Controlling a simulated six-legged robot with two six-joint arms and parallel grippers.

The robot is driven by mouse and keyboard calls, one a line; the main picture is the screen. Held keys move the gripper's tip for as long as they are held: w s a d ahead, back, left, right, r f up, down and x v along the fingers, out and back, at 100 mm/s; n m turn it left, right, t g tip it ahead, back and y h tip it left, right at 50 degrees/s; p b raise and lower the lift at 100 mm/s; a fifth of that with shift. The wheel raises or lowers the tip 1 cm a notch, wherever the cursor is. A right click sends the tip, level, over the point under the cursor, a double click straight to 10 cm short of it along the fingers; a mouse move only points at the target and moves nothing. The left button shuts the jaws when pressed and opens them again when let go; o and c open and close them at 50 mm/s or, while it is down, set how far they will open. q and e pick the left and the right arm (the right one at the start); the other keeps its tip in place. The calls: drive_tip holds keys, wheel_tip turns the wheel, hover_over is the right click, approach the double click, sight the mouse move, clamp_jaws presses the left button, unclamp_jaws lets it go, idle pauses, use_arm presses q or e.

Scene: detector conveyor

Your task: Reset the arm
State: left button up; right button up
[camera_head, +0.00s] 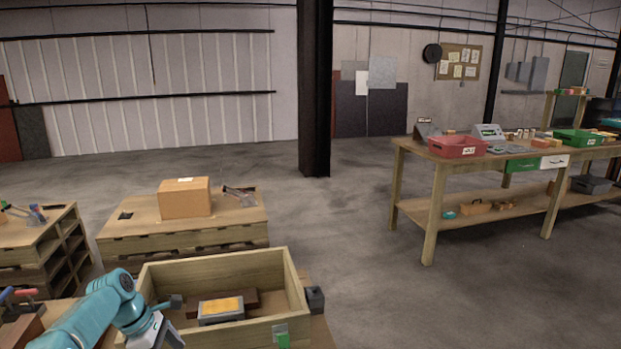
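My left arm, teal, comes in from the lower left and bends down in front of the wooden crate (222,262). The white end part of my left gripper (156,332) is at the bottom edge, over the crate's near left corner. Its fingertips do not show, so I cannot tell whether it is open or shut. My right arm and gripper are not in view. Inside the open crate lies a grey block with a yellow top (221,309), beside a brown piece (240,297).
A cardboard box (185,198) stands on a wooden pallet table (115,232) behind the crate. A workbench (437,190) on the right carries a red bin (457,147) and a green bin (580,139). A dark column (315,90) rises in the middle. The floor at right front is clear.

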use_arm(q)
drive_tip(key=s+d+f+m+g+p, duration=0.2)
drive_tip(key=s+d+f+m+g, duration=0.25)
drive_tip(key=s+d+f, duration=0.95)
drive_tip(key=s+d+f+m+t, duration=0.2)
drive_tip(key=s+f+m, duration=0.1)
drive_tip(key=s+m, duration=0.4)
drive_tip(key=s+d+f+m+t, duration=0.3)
drive_tip(key=s+m, duration=0.3)
drive_tip(key=s, duration=0.3)
drive_tip(key=shift+s+m+y, duration=0.15)
drive_tip(key=shift+m+y, duration=0.2)
drive_tip(key=shift+y, duration=0.05)
